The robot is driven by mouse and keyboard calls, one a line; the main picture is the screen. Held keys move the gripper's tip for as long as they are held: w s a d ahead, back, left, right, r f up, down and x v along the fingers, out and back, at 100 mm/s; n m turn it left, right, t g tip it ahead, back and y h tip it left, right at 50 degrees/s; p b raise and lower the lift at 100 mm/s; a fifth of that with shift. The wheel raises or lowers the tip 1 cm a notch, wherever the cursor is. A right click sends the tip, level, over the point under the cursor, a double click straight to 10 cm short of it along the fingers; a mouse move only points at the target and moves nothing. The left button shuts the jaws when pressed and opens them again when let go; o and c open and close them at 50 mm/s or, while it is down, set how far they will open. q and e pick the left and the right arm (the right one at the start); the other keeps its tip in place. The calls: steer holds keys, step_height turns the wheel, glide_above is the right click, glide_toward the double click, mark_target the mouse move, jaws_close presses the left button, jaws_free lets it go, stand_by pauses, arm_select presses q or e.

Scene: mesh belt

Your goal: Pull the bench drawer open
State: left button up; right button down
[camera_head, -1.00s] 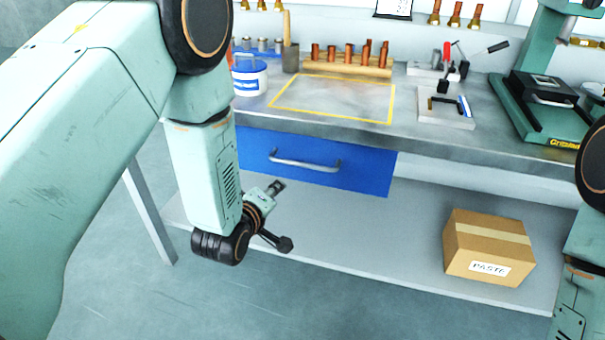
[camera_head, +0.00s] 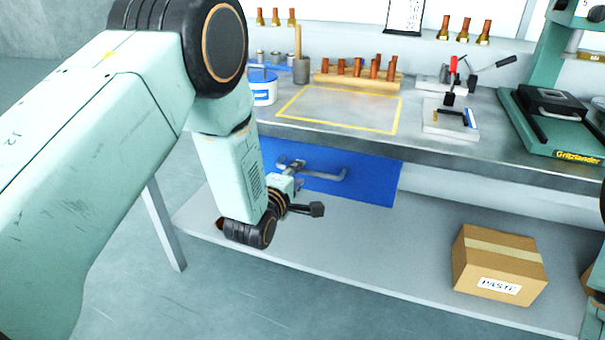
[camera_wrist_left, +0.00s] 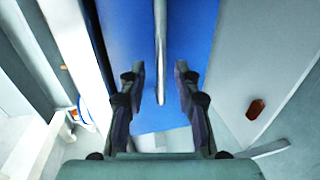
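The blue drawer front (camera_head: 371,184) sits under the bench top (camera_head: 455,147) and looks shut. Its grey bar handle (camera_head: 330,176) runs across the front. My left gripper (camera_head: 291,163) is at the left part of the handle, in front of the drawer. In the left wrist view, its two dark fingers (camera_wrist_left: 161,82) are apart, with the handle (camera_wrist_left: 161,35) lined up in the gap and the blue front (camera_wrist_left: 205,35) behind. I cannot tell whether the fingertips reach past the bar. My right gripper is out of view.
A cardboard box (camera_head: 498,264) stands on the lower shelf (camera_head: 370,255). The bench top holds a white tub with a blue lid (camera_head: 263,88), a rack of copper pieces (camera_head: 355,80) and a green machine (camera_head: 550,110). A bench leg (camera_head: 165,225) stands at the left.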

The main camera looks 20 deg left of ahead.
mark_target(301, 172)
arm_select(q)
steer(key=x, duration=0.3)
steer(key=shift+w+d+f+b, duration=0.1)
steer(key=shift+w+f+b, duration=0.05)
steer(key=shift+w+b, duration=0.15)
steer(key=shift+s, duration=0.1)
steer(key=shift+c, duration=0.3)
jaws_close()
stand_by(0.4)
